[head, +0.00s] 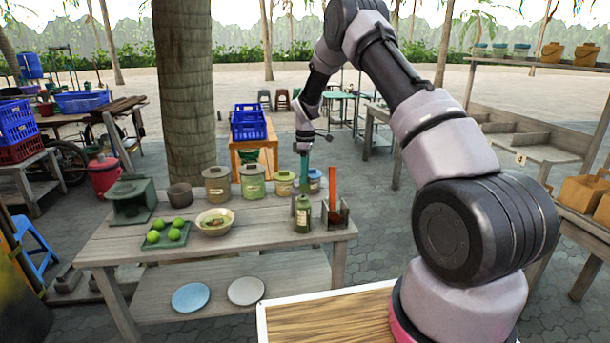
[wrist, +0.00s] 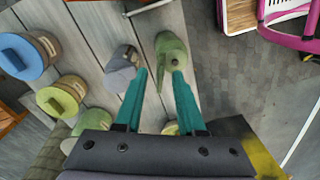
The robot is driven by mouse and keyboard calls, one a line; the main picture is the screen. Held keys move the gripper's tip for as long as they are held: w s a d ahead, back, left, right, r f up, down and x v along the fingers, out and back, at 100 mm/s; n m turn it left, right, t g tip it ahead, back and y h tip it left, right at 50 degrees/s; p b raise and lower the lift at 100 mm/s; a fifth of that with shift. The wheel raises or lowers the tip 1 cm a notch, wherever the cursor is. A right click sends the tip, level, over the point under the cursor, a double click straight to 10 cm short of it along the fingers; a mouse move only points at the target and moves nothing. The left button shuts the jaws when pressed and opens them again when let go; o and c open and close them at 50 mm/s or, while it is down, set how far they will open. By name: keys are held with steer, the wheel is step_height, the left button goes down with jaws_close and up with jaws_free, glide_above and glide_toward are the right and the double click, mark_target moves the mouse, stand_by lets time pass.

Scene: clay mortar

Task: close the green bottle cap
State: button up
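The green bottle (head: 303,218) stands upright near the front right edge of the grey wooden table (head: 210,248). In the wrist view a green bottle (wrist: 171,50) shows from above, beside the right fingertip. A narrow green piece hangs at its side toward my gripper; I cannot tell for sure whether this is the cap. My gripper (head: 304,178) points down just above the bottle in the head view. In the wrist view its two teal fingers (wrist: 160,76) are apart with nothing between them. I cannot tell whether a finger touches the bottle.
A grey lidded item (wrist: 122,70) is close to the left fingertip. Lidded jars (head: 252,182) stand behind the bottle. A holder with an upright orange-red piece (head: 333,190) is right of it. A bowl (head: 215,222) and a tray of green fruit (head: 166,235) lie left.

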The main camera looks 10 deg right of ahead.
jaws_close()
steer(key=shift+s, duration=0.1)
steer(key=s+t, duration=0.1)
steer(key=s+a+t+h, duration=0.1)
steer(key=t, duration=0.1)
steer(key=s+t+h, duration=0.1)
steer(key=s+a+f+t+h, duration=0.1)
steer(key=t, duration=0.1)
steer(key=shift+s+t, duration=0.1)
steer(key=shift+t, duration=0.2)
steer(key=s+a+f+t+h, duration=0.1)
steer(key=s+f+t+h, duration=0.2)
steer(key=t, duration=0.6)
steer(key=shift+f+h, duration=0.3)
steer(key=shift+f, duration=0.7)
steer(key=shift+s+f, duration=0.1)
stand_by(0.4)
